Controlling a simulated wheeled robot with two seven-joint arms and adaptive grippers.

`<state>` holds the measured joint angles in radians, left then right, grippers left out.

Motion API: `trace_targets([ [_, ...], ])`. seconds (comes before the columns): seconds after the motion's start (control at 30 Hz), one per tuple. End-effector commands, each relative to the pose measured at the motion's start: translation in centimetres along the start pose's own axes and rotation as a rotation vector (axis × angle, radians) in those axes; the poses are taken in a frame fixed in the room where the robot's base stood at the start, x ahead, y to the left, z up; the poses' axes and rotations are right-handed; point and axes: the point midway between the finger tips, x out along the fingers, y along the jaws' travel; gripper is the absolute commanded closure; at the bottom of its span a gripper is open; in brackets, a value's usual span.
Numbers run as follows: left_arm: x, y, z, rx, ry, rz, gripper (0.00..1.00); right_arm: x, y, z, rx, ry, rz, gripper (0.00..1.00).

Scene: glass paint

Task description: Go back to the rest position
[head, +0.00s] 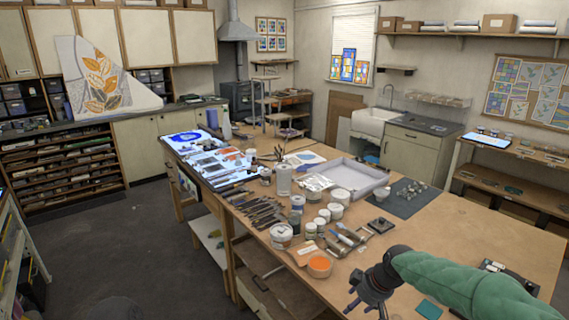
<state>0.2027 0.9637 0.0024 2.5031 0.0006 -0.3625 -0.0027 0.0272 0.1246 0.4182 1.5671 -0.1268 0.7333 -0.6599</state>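My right arm, in a green sleeve, comes in from the lower right of the head view. Its dark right gripper (367,308) is above the near edge of the wooden worktable (455,240). Its fingers look spread, with nothing seen between them, though the tips are near the bottom edge of the picture. It is close to an orange-filled bowl (320,267) but looks apart from it. My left gripper is not in view.
Jars, a white tub (281,235), brushes and tools crowd the table's left and middle. A large pale tray (357,178) and a dark mat (405,198) lie farther back. A teal square (428,309) lies near the arm. Open floor (120,235) is at left.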

Motion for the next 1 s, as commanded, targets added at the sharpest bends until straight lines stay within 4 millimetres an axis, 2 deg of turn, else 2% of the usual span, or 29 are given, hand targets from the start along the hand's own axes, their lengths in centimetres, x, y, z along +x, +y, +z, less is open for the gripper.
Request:
trace_targets([
  [0.07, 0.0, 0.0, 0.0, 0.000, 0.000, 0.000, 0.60, 0.0, 0.0, 0.0, 0.000, 0.000, 0.000, 0.41],
  [0.37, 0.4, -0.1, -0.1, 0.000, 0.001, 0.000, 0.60, 5.3, -1.6, 2.0, 0.081, -0.017, -0.032, 0.41],
  [0.67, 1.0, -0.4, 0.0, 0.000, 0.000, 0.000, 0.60, 12.7, -4.6, 5.9, 0.219, -0.045, -0.075, 0.41],
  [0.77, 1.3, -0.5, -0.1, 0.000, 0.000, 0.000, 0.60, 16.0, -6.6, 8.2, 0.290, -0.063, -0.097, 0.41],
  [0.9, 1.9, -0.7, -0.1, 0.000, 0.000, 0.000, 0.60, 21.5, -10.7, 13.1, 0.435, -0.102, -0.129, 0.41],
  [1.0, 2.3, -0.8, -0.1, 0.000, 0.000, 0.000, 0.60, 24.6, -14.2, 17.1, 0.552, -0.136, -0.148, 0.41],
])
